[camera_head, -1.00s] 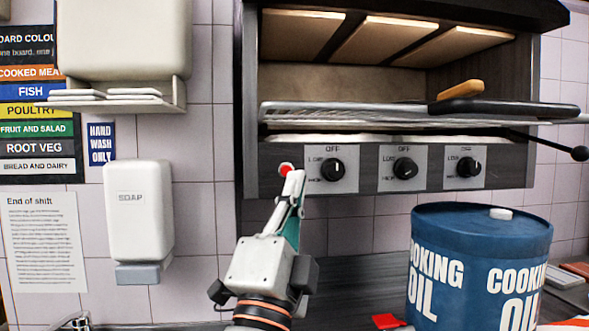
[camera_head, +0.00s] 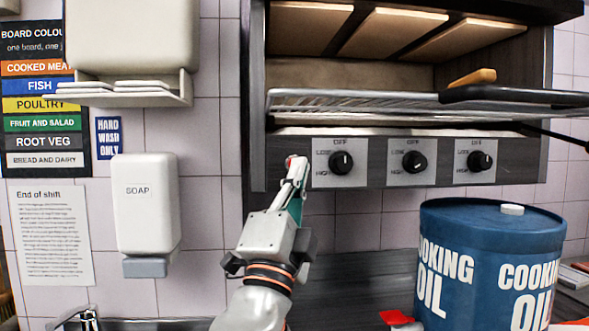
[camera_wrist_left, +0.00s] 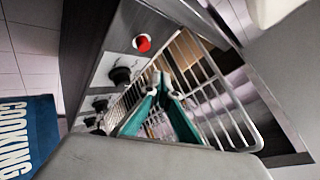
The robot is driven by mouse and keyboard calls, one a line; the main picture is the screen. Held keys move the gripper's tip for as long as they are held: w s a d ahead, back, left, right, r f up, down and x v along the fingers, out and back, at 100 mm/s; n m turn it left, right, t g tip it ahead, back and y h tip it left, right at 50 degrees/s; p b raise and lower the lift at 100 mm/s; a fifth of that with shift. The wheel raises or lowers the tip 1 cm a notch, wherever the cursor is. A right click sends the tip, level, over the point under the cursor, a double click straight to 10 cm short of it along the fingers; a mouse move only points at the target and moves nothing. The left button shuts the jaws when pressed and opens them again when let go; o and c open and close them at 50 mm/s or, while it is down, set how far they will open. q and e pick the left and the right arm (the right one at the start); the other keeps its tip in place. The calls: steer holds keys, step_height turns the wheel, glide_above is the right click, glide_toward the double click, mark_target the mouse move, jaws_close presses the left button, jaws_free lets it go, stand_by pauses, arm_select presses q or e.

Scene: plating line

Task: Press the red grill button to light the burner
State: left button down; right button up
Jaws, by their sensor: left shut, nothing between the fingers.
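The red grill button (camera_head: 290,160) is on the left end of the grill's front panel, left of the first knob. My left gripper (camera_head: 297,168) is shut and empty, its fingertips just at the button and partly covering it in the head view. In the wrist view the whole red button (camera_wrist_left: 142,43) shows beyond and a little left of the closed fingertips (camera_wrist_left: 160,80). I cannot tell whether they touch it. No flame or glow from the burner can be made out. My right gripper is not in view.
Several black knobs, one here (camera_head: 341,162), sit right of the button, with a wire rack (camera_head: 360,100) projecting above them. A blue cooking oil drum (camera_head: 490,225) stands at lower right. A soap dispenser (camera_head: 146,205) hangs on the wall at left.

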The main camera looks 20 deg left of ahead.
arm_select(q)
steer(key=w, duration=0.1)
steer(key=w+a, duration=0.1)
steer(key=w, duration=0.1)
steer(key=shift+a, duration=0.2)
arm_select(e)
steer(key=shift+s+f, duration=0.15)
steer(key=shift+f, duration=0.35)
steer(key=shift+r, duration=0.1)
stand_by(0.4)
arm_select(q)
steer(key=shift+w, duration=0.15)
steer(key=shift+w+a, duration=0.15)
steer(key=shift+w, duration=0.15)
stand_by(0.5)
